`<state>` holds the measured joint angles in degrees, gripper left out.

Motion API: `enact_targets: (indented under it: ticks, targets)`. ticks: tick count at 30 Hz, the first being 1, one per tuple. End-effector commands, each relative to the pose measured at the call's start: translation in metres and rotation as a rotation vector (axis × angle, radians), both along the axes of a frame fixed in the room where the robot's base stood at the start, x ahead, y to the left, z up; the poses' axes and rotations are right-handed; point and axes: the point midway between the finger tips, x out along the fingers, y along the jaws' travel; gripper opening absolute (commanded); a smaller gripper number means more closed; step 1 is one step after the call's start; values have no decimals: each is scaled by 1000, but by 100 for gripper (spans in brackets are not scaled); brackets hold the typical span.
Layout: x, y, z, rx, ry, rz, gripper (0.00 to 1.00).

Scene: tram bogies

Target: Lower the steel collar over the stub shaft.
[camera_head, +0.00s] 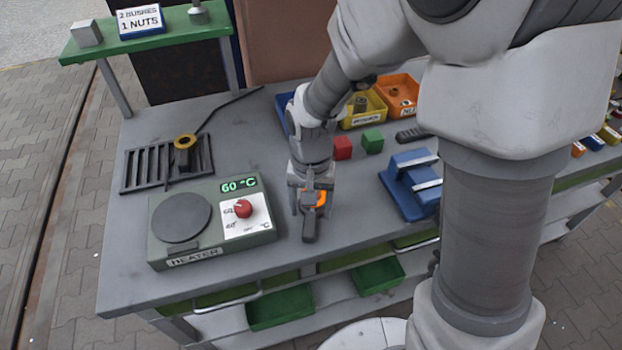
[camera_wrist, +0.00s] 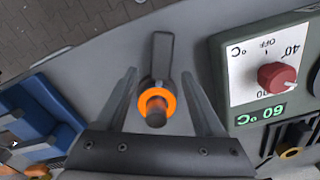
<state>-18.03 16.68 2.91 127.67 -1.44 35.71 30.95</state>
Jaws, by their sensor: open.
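A glowing orange ring (camera_wrist: 143,97), which looks like the steel collar, sits around a short dark upright post (camera_wrist: 154,117), apparently the stub shaft, in the wrist view. A dark grey bar (camera_wrist: 162,52) extends from it toward the bench edge. In the head view the orange ring (camera_head: 321,198) shows partly behind my fingers, with the bar (camera_head: 309,228) in front. My gripper (camera_head: 311,207) is open above and around them. In the wrist view its fingers (camera_wrist: 159,78) stand on either side of the ring, apart from it. How far down the ring sits is unclear.
The green heater (camera_head: 210,262) reading 60 °C stands close at left. Behind it a black rack (camera_head: 137,170) bears a brass-coloured ring (camera_head: 185,141). A blue fixture (camera_head: 405,205) is at right; red (camera_head: 342,148) and green blocks (camera_head: 372,141) and bins lie behind.

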Motion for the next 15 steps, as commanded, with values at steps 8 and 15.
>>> enact_targets:
  ticks: [8, 15]
  targets:
    - [1, 0, 62, 3, -7, 0, 69]
    - [1, 0, 120, 2, -6, 1, 69]
